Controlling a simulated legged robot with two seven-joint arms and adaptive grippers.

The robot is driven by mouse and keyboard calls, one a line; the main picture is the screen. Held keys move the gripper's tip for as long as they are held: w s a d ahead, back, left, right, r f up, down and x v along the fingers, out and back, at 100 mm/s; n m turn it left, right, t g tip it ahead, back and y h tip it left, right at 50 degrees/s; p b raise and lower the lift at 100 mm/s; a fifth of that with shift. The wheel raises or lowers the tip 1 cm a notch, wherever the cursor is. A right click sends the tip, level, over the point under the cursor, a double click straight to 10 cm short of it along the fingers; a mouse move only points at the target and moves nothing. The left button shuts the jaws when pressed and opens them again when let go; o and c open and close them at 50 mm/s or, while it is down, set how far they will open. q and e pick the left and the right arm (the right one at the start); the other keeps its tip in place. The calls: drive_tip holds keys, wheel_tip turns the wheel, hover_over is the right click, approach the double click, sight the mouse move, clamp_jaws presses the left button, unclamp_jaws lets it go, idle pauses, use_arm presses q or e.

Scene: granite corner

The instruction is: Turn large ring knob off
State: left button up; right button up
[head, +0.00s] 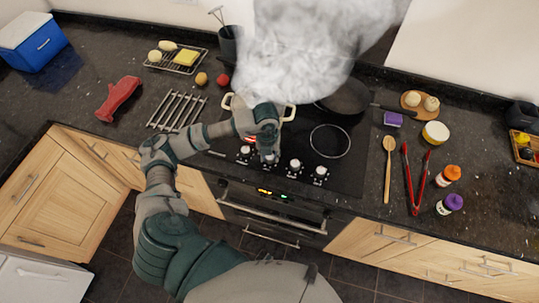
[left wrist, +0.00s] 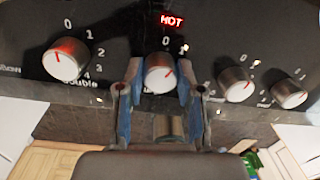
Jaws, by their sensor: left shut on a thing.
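My left gripper (head: 268,152) reaches down to the row of knobs at the front of the black hob (head: 352,168). In the left wrist view its blue fingers (left wrist: 160,82) are shut on a silver knob (left wrist: 159,72) with a red pointer turned up and to the right. A lit red HOT sign shows above it. Another knob (left wrist: 66,60) marked "double" is to the left, and two knobs (left wrist: 236,84) (left wrist: 289,94) are to the right. I cannot tell which label names the large ring. My right gripper is not in view.
Thick smoke (head: 310,40) rises over a pot (head: 287,112) at the hob's back left, beside a dark pan (head: 345,98). Red tongs (head: 415,180) and a wooden spoon (head: 388,165) lie to the right. A red mitt (head: 120,99) and metal rack (head: 177,111) lie left.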

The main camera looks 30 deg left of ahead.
use_arm(q)
drive_tip(key=shift+w+r+n, duration=0.2)
drive_tip(key=shift+n, duration=0.7)
drive_tip(key=shift+a+n, duration=0.1)
drive_tip(key=shift+n, duration=0.8)
drive_tip(key=shift+n+p, duration=0.3)
drive_tip(key=shift+n, duration=0.2)
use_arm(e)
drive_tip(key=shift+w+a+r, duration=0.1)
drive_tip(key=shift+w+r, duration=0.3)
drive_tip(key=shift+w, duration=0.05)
use_arm(q)
drive_tip(key=o, duration=1.2)
drive_tip(key=shift+f, duration=0.1)
drive_tip(key=shift+c, duration=0.2)
drive_tip(key=shift+f, duration=0.1)
